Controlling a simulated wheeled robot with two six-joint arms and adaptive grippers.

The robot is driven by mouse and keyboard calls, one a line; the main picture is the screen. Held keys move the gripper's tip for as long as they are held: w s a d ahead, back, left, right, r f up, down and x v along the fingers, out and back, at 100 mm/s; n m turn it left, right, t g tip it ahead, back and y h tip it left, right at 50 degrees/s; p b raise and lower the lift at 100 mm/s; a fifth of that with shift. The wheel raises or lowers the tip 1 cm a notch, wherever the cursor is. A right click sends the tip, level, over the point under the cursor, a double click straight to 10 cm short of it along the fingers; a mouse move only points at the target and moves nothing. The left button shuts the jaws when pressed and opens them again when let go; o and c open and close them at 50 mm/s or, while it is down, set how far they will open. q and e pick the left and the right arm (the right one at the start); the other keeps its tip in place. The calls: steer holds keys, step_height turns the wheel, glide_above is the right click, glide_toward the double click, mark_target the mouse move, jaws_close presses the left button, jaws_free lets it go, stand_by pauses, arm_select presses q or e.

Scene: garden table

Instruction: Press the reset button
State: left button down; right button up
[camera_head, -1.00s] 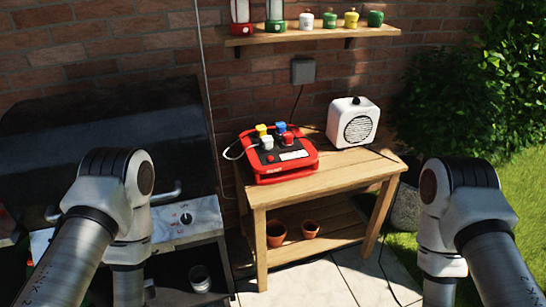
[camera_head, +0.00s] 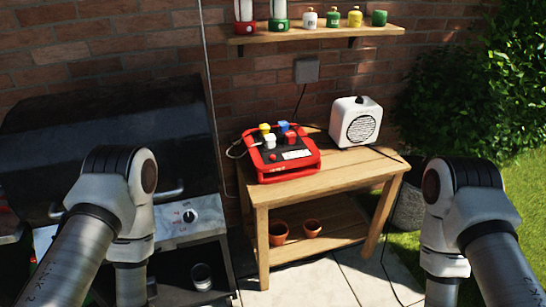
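A red box with a black top (camera_head: 302,170) sits on the wooden table (camera_head: 345,167). On its top are a yellow block (camera_head: 265,128), a blue block (camera_head: 284,126), a white block (camera_head: 268,139) and a red block (camera_head: 290,138). A small round red button (camera_head: 273,157) is on the front left of the black top, beside a white label (camera_head: 297,155). I cannot read which part is marked reset. My two arms come in at the lower left and lower right, away from the box. Both grippers are out of the picture.
A white speaker-like box (camera_head: 355,122) stands right of the red box. A black grill (camera_head: 100,120) is at the left. A wall shelf (camera_head: 320,33) holds lanterns and small pots. Clay pots (camera_head: 277,232) stand on the table's lower shelf. The table's front right is clear.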

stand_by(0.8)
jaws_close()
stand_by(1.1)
